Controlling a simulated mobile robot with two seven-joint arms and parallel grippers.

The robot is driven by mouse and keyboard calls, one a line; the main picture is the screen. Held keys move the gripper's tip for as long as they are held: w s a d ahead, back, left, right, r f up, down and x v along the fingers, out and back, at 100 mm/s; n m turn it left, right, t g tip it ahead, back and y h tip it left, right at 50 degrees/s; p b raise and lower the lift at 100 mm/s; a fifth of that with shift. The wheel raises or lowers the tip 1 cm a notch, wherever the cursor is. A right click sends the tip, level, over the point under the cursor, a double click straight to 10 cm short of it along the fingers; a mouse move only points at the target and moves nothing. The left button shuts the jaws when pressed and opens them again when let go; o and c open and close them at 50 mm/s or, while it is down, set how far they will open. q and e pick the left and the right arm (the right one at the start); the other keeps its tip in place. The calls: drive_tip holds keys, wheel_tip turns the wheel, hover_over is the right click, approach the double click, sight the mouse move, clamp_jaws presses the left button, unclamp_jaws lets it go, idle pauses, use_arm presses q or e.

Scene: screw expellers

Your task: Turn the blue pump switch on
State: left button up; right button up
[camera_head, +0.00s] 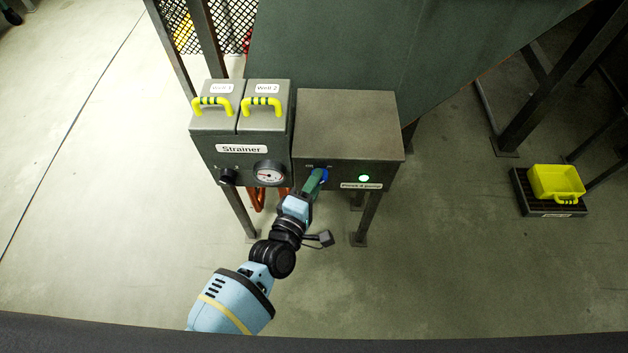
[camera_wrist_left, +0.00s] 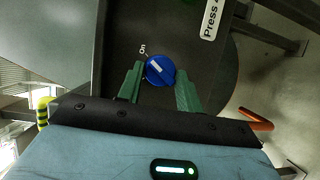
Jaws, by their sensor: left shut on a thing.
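The blue pump switch (camera_wrist_left: 160,70) is a round knob with a white mark, on the dark front of the pump box (camera_head: 350,120). A small label reading "on" sits at its upper left in the left wrist view. My left gripper (camera_head: 318,177) is at the switch, its green fingers on either side of the knob and shut on it. In the head view the fingers hide most of the switch; a bit of blue (camera_head: 325,174) shows. A green lamp (camera_head: 364,178) glows right of the switch, above the pump label (camera_head: 361,186). My right gripper is not in view.
The strainer box (camera_head: 241,149) stands left of the pump box, with two yellow handles (camera_head: 262,103), a gauge (camera_head: 268,173) and a black knob (camera_head: 228,176). A yellow bin (camera_head: 556,181) sits on a black tray at the right. The floor in front is clear.

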use_arm(q)
drive_tip(key=shift+w+r+m+p, duration=0.1)
drive_tip(key=shift+r+m+p, duration=0.1)
drive_tip(key=shift+m+p, duration=0.35)
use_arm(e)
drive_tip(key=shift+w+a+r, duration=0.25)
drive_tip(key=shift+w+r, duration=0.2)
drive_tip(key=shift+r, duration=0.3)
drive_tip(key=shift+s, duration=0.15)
use_arm(q)
drive_tip(key=o, duration=1)
drive_tip(key=shift+g+y, duration=0.3)
drive_tip(key=shift+c, duration=0.2)
drive_tip(key=shift+f, duration=0.1)
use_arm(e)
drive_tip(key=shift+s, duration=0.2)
